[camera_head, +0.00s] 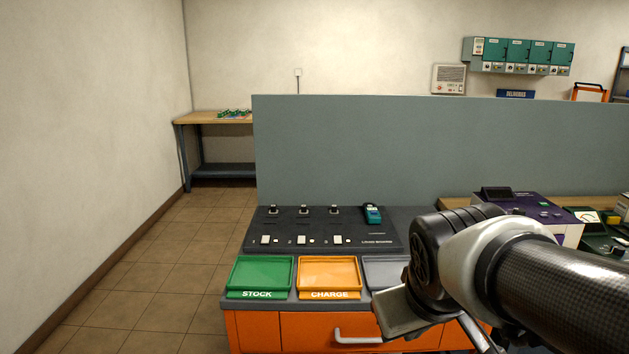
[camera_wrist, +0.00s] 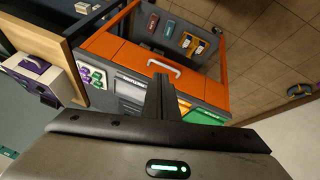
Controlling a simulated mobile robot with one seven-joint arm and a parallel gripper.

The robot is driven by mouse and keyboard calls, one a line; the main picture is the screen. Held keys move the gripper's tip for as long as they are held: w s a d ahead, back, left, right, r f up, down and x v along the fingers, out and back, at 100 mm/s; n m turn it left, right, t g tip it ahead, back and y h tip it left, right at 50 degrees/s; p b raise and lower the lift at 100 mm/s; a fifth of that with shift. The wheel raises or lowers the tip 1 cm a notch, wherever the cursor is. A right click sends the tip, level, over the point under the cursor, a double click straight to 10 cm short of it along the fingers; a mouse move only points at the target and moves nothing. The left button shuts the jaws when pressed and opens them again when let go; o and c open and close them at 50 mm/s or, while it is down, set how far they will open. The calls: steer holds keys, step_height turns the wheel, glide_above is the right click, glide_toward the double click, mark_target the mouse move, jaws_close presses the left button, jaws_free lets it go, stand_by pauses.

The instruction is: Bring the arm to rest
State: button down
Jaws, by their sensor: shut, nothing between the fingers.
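My arm (camera_head: 540,270) reaches in from the right in the head view, bent at a dark joint above the right part of the orange bench. My gripper (camera_wrist: 160,88) shows in the wrist view as dark fingers closed together, with nothing between them. The fingers are over the bench in that picture, apart from anything I can make out. In the head view the fingertips are hidden or out of frame.
Below the black charger panel (camera_head: 320,228) lie a green STOCK tray (camera_head: 260,277), an orange CHARGE tray (camera_head: 329,275) and a grey tray (camera_head: 385,272). A drawer handle (camera_head: 358,336) juts out in front. A purple device (camera_head: 530,208) stands right. Floor is clear at left.

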steer(key=s+r+m+y, duration=0.1)
steer(key=s+r+m, duration=0.1)
steer(key=s, duration=0.4)
step_height(320, 180, up, 18)
steer(key=p, duration=1.8)
steer(key=shift+s+a+r+m, duration=0.15)
steer(key=shift+s+m, duration=0.05)
steer(key=shift+m, duration=0.1)
